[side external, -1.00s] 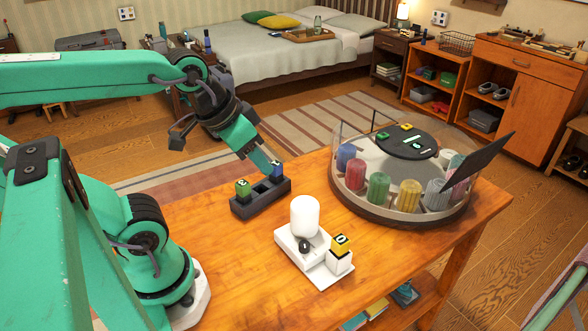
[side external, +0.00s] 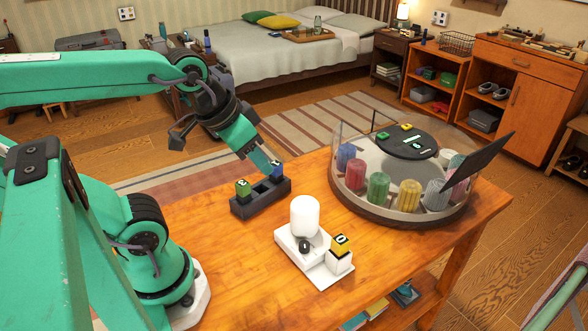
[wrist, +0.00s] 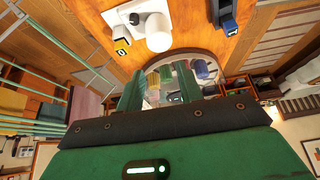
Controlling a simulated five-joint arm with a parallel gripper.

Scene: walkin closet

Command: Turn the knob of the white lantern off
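The white lantern (side external: 305,216) stands on a white base on the wooden table, its rounded globe upright. A small black knob (side external: 304,246) sits on the base in front of the globe. The lantern globe (wrist: 158,32) and the dark knob (wrist: 134,18) also show at the top of the wrist view. A yellow cube marked 0 (side external: 340,243) sits on a white block at the base's right. My gripper (side external: 268,163) is behind and left of the lantern, apart from it, by the dark block holder. In the wrist view its two green fingers (wrist: 156,88) are apart with nothing held between them.
The dark holder (side external: 247,206) carries a green cube (side external: 243,188) and a blue cube (side external: 277,169). A round clear-walled carousel (side external: 365,212) with several colored ribbed cylinders stands at the right, its dark flap raised. The table front is bare.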

